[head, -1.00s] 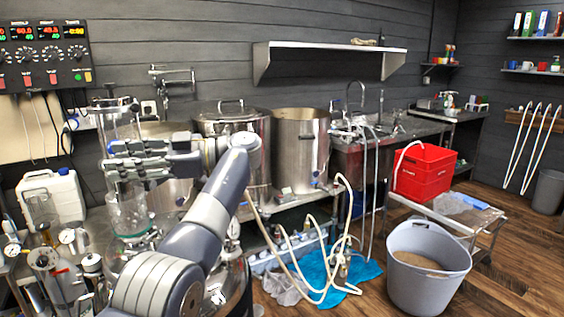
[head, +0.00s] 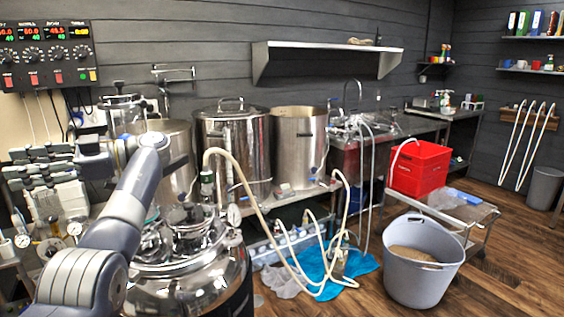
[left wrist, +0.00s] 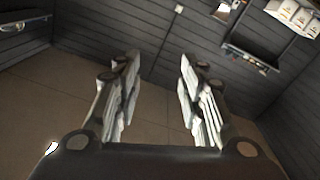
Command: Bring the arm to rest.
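My left gripper (head: 20,168) is at the left edge of the head view, in front of the white canister and below the control panel. Its arm (head: 112,225) rises from the lower left and bends back toward the left at the wrist. In the left wrist view the two fingers (left wrist: 158,68) stand wide apart with nothing between them. That view looks past them at grey plank wall and brown floor. My right gripper is not in view.
A shiny steel vessel (head: 190,284) with top fittings and a hose stands close to my arm. Steel pots (head: 232,158) stand behind it. A grey bucket of grain (head: 422,275) and a red crate (head: 420,170) are to the right. Open wooden floor lies at the lower right.

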